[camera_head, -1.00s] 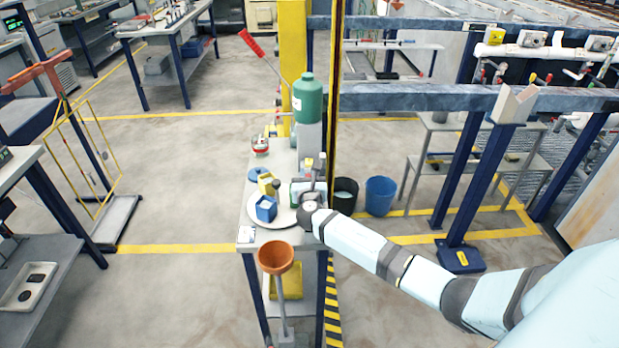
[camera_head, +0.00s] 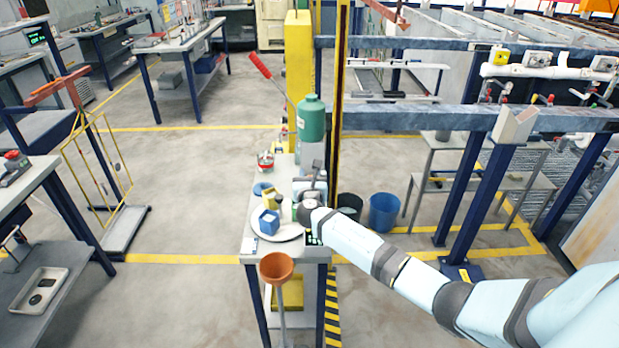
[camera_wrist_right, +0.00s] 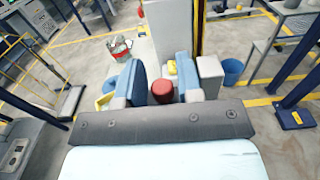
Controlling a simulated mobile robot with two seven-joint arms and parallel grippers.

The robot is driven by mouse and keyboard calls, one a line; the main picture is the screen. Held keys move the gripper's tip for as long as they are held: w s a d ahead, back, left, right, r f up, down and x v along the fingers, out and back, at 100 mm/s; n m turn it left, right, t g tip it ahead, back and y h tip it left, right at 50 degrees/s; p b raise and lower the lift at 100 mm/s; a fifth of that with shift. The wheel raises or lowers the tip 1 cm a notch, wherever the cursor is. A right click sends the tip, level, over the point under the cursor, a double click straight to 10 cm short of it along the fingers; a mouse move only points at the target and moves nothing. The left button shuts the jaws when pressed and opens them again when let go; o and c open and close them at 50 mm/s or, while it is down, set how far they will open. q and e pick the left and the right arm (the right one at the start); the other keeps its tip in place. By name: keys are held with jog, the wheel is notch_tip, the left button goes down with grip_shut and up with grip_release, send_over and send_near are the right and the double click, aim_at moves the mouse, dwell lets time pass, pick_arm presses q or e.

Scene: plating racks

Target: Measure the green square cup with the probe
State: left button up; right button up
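My right gripper (camera_head: 311,184) is over the right side of the narrow grey table, just right of the plate with cups. In the right wrist view its two blue fingers (camera_wrist_right: 160,78) stand apart. A round red-topped thing (camera_wrist_right: 162,91) shows between them; I cannot tell whether they touch it or whether it is the probe. A small green patch (camera_head: 287,209), perhaps the green cup, shows beside my wrist, mostly hidden. A blue square cup (camera_head: 269,222) and a yellow one (camera_head: 268,198) are to its left. My left gripper is not in view.
A green-topped cylinder (camera_head: 312,119) stands at the table's back, near a red and white container (camera_head: 265,161). A striped post (camera_head: 339,90) rises close by the table's right side. An orange bowl (camera_head: 276,268) stands before the front edge. A blue bucket (camera_head: 384,212) is right.

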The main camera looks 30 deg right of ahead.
jog(key=shift+s+a+f, duration=0.15)
jog(key=shift+s, duration=0.05)
jog(key=b+v, duration=0.1)
jog(key=v, duration=1.2)
jog(key=shift+s, duration=0.2)
